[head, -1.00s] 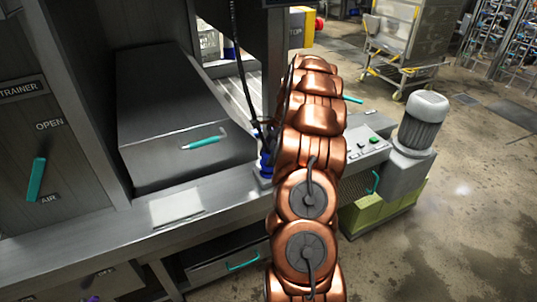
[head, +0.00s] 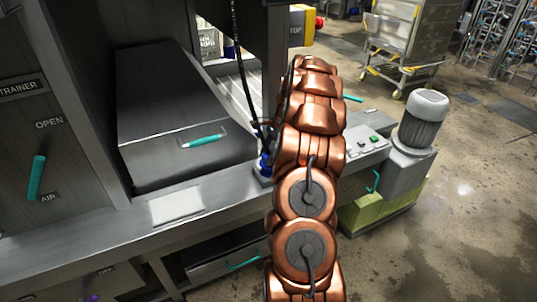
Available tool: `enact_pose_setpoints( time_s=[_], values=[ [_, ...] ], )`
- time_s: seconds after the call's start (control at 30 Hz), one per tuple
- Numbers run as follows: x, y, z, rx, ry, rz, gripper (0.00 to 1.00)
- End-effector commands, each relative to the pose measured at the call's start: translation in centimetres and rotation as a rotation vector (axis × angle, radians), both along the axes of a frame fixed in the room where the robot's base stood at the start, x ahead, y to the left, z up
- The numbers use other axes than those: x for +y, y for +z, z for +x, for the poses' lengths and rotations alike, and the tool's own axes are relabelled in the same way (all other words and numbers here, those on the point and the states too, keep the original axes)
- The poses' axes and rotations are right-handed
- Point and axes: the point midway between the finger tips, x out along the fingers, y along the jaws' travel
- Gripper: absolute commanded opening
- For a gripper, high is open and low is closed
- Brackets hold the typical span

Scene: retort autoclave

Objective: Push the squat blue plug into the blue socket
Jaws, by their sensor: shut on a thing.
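A small blue piece (head: 265,163) stands on the metal ledge, just left of my copper arm. A black cable runs down to it from above, so it appears to be the squat blue plug at the blue socket. Plug and socket cannot be told apart at this size, nor how deep the plug sits. My gripper (head: 266,136) is mostly hidden behind my arm. Only dark parts of it show just above the blue piece, and it appears shut on the plug.
A grey metal box (head: 180,120) with a teal handle stands left of the plug. A white plate (head: 177,206) lies on the ledge. To the right are a button panel (head: 366,142) and a grey motor (head: 423,122).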

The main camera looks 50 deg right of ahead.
Motion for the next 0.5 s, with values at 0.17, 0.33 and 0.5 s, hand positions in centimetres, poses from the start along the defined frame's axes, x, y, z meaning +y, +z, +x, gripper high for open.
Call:
enact_pose_setpoints(
  time_s=[0.17, 0.33, 0.5],
  values=[
    [0.01, -0.30, 0.01, 0.000, 0.000, 0.000, 0.13],
    [0.01, -0.36, 0.00, 0.000, 0.000, 0.000, 0.55],
    [0.01, -0.36, 0.00, 0.000, 0.000, 0.000, 0.72]
  ],
)
